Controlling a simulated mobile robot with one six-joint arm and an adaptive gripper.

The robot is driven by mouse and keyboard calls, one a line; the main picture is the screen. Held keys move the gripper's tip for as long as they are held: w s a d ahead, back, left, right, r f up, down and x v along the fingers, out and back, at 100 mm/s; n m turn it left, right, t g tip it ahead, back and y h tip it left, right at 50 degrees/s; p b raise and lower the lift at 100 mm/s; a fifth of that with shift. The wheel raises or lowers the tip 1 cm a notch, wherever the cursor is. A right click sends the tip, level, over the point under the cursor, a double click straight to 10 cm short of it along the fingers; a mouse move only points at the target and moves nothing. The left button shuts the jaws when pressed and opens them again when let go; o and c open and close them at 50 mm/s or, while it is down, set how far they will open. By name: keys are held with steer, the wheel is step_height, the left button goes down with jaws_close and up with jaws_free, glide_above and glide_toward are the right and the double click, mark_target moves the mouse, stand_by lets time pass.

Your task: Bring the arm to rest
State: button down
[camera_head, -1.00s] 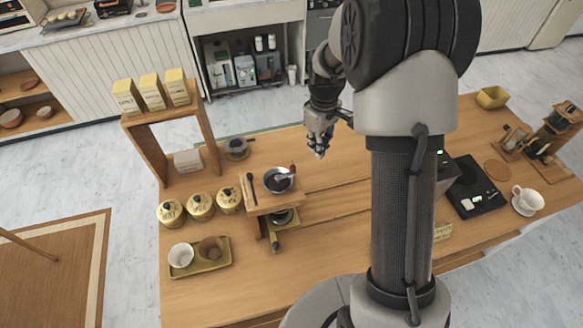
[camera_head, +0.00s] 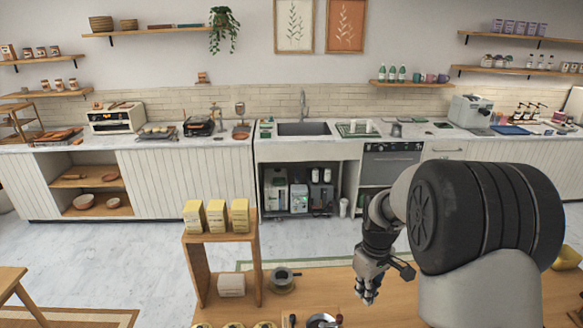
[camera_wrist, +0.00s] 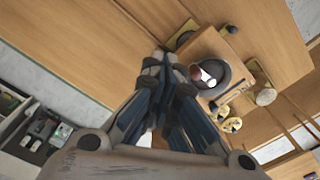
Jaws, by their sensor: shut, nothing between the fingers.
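My gripper (camera_head: 367,294) hangs pointing down over the wooden cart top (camera_head: 400,300) in the head view, right of the small wooden shelf. My arm is folded, with its dark elbow at the right. In the wrist view my gripper (camera_wrist: 165,62) has its fingertips together and holds nothing. A dark round bowl (camera_wrist: 212,72) on a small wooden stand shows just right of the fingertips, apart from them in the picture. The gap between fingertips and cart top cannot be judged exactly.
A wooden shelf with yellow boxes (camera_head: 217,216) stands on the cart's left. A grey-lidded vessel (camera_head: 283,280) stands beside it. Yellow tins show along the bottom edge. Behind, across open floor (camera_head: 110,245), runs a white counter with a sink (camera_head: 303,129).

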steer(key=s+a+r+m+t+b, duration=0.1)
steer(key=s+a+r+b, duration=0.15)
steer(key=s+b, duration=0.3)
steer(key=s+a+r+m+t+b, duration=0.1)
steer(key=s+a+r+m+b, duration=0.1)
steer(key=s+r+b, duration=0.3)
steer(key=s+a+f+m+t+b, duration=0.1)
steer(key=s+f+b, duration=0.3)
steer(key=s, duration=0.4)
steer(key=s+a+f+m+t+b, duration=0.1)
steer(key=s+a+f+b, duration=0.1)
steer(key=s, duration=0.6)
step_height(320, 180, down, 2)
steer(key=shift+f+m+t+b, duration=0.1)
steer(key=shift+m+t+b, duration=0.25)
steer(key=shift+b, duration=0.55)
